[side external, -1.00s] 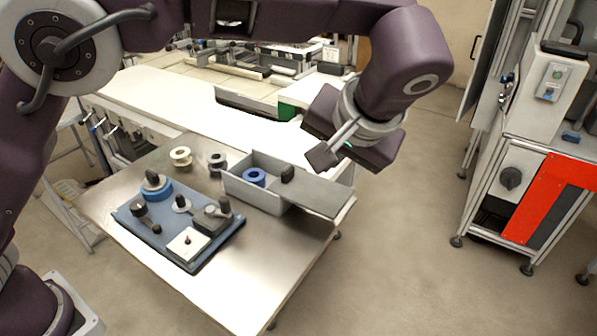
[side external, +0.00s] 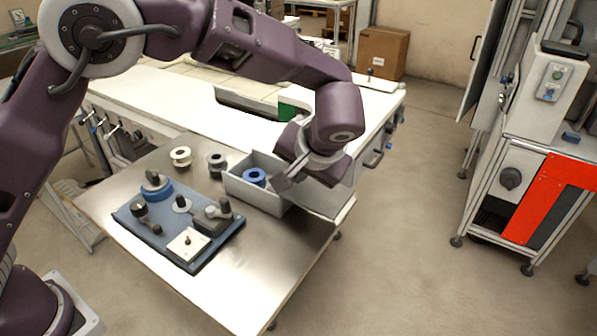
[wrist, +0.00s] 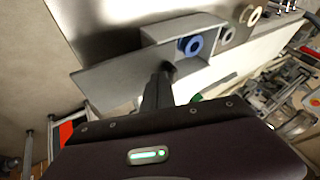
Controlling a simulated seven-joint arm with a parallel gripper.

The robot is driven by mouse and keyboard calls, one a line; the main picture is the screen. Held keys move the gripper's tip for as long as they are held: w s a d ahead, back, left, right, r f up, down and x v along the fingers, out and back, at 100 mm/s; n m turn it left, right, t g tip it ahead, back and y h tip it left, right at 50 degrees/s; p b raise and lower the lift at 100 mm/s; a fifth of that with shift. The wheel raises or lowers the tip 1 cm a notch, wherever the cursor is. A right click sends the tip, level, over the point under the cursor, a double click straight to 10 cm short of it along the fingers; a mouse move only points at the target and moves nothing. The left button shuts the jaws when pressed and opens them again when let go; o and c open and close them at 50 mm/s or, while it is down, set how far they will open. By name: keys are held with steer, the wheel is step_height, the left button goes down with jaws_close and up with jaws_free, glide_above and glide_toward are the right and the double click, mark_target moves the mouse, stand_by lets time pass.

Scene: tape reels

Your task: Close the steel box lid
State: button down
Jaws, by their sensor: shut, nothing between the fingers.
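The grey steel box (side external: 248,193) stands on the metal table, a blue reel (side external: 253,177) visible inside through its open part. Its flat lid (side external: 326,200) is slid out to the right, overhanging the box's end; in the wrist view the lid (wrist: 112,77) reaches left from the box (wrist: 168,38). The lid's dark knob (wrist: 169,67) shows just past my fingertips in the wrist view; in the side view my gripper hides it. My gripper (side external: 279,186) is shut and empty, low over the box beside the knob. I cannot tell whether it touches the knob.
A blue fixture plate (side external: 150,228) with a blue reel and several black-knobbed parts lies left of the box. A cream reel (side external: 181,157) and a dark grey reel (side external: 217,162) stand behind. The table front (side external: 255,262) is clear.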

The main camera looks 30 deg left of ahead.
steer(key=a, duration=1.2)
steer(key=shift+s+a, duration=0.1)
steer(key=shift+a, duration=0.05)
steer(key=d, duration=0.4)
steer(key=shift+d, duration=0.2)
steer(key=v, duration=0.9)
steer(key=s+a+r+g+h, duration=0.1)
steer(key=s+a+r+h, duration=0.1)
steer(key=s+a+r, duration=0.3)
steer(key=s+a+r+h, duration=0.1)
steer(key=s+a, duration=0.2)
steer(key=s, duration=0.4)
steer(key=s+f+m+t+h, duration=0.1)
steer(key=s+f+t+h, duration=0.1)
steer(key=s, duration=1.2)
steer(key=shift+a+h, duration=0.4)
steer(key=shift+a, duration=0.05)
